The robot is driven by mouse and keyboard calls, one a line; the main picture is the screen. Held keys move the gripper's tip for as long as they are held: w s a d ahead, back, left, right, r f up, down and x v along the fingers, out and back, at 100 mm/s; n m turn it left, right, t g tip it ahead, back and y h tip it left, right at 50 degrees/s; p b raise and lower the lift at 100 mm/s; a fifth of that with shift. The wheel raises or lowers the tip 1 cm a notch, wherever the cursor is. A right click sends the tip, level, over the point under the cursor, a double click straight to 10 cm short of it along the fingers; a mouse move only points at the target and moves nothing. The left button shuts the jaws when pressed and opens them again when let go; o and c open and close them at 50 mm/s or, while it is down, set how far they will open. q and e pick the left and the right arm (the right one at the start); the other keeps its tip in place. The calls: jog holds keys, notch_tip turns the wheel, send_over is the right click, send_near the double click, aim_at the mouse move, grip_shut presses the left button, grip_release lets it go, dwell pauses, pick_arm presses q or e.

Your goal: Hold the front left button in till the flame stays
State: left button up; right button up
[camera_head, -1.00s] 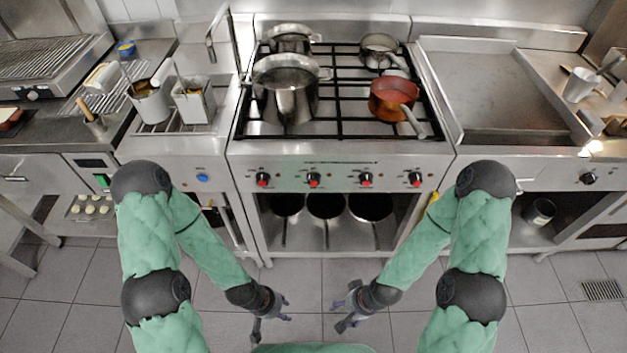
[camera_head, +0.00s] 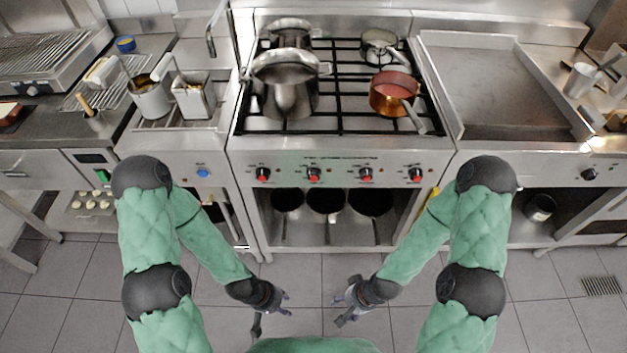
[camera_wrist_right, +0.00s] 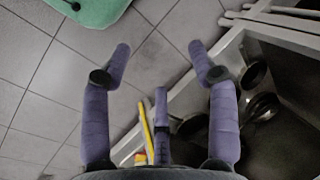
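The stove front panel (camera_head: 340,158) carries a row of several black-and-red knobs. The front left one (camera_head: 263,174) is at the left end of this row. No flame is visible on the burner grates (camera_head: 345,95), though pots hide part of them. My left gripper (camera_head: 272,318) is open and empty, low over the floor and well short of the stove front. My right gripper (camera_head: 346,304) is also low and apart from the stove. In the right wrist view its purple fingers (camera_wrist_right: 160,65) are spread with nothing between them.
A large steel pot (camera_head: 287,85) and a copper pan (camera_head: 393,95) stand on the stove. A fryer unit with a blue button (camera_head: 203,173) is to the left, a griddle (camera_head: 490,85) to the right. The tiled floor in front is clear.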

grip_shut()
dwell(1.1)
